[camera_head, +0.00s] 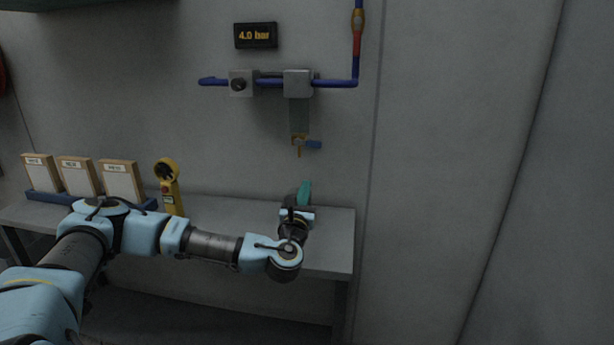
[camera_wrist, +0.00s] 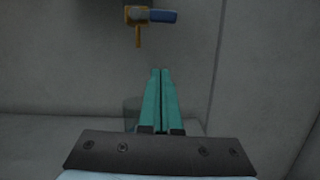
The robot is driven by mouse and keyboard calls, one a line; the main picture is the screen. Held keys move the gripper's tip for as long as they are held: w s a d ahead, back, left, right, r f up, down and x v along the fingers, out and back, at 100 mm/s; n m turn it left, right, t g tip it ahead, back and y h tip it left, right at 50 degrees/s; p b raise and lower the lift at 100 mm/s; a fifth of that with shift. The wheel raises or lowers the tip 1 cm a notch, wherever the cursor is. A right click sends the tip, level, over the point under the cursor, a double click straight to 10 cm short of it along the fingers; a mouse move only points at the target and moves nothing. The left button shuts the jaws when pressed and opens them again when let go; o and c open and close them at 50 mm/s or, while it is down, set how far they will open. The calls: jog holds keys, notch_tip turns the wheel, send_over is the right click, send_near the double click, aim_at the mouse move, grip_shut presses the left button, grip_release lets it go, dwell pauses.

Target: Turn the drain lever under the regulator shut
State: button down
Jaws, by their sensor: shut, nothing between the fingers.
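The drain lever (camera_head: 314,144) is a small blue handle pointing right from a brass valve (camera_head: 298,140) under the regulator (camera_head: 298,84). In the wrist view the blue lever (camera_wrist: 163,16) lies level to the right of the brass valve (camera_wrist: 138,15), whose short spout points down. My gripper (camera_head: 305,186) has teal fingers and is below the lever, apart from it. In the wrist view the two fingers of my gripper (camera_wrist: 161,72) point up toward the lever, shut and empty. The regulator's grey bowl hangs above the valve.
A grey bench (camera_head: 240,207) runs along the wall below. A display (camera_head: 255,36) reads 4.0 bar. Blue pipe (camera_head: 338,83) runs beside the regulator. The wall around the lever is clear.

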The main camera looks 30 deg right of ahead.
aim_at(314, 147)
jog(key=w+d+r+p, duration=0.5)
jog(key=r+p, duration=0.1)
jog(key=shift+w+d, duration=0.15)
jog(key=shift+d, duration=0.15)
jog(key=shift+n+b, duration=0.3)
jog(key=shift+b, duration=0.35)
jog(key=shift+d+r+n+b, duration=0.1)
jog(key=shift+r+n+b, duration=0.35)
jog(key=shift+r, duration=0.25)
